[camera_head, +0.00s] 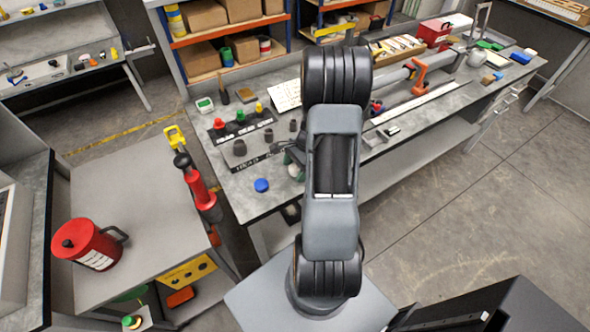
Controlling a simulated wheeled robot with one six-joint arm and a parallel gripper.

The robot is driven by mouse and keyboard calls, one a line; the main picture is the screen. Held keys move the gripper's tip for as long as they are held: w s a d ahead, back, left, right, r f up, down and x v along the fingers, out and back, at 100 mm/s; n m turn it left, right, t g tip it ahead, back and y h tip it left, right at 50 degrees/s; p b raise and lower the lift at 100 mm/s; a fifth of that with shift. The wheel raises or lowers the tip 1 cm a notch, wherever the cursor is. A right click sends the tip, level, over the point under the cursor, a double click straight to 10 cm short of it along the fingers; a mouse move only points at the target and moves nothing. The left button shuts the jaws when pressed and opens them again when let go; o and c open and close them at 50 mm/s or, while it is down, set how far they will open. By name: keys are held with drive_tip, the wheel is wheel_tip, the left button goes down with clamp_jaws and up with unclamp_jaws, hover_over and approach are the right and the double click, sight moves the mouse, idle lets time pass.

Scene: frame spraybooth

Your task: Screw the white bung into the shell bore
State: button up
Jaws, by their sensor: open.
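My gripper (288,149) is only partly seen, low over the bench beside my arm, which hides much of it. Its jaws are open, and I see nothing held in them.
The grey bench (232,184) holds a black rack (240,129) with coloured knobs, several dark grey plugs, and a blue cap (261,185) at its front edge. A red-and-black tool (197,186) and a red jug (88,244) are on the left cart (135,205).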

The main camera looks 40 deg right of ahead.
drive_tip(key=c, duration=1)
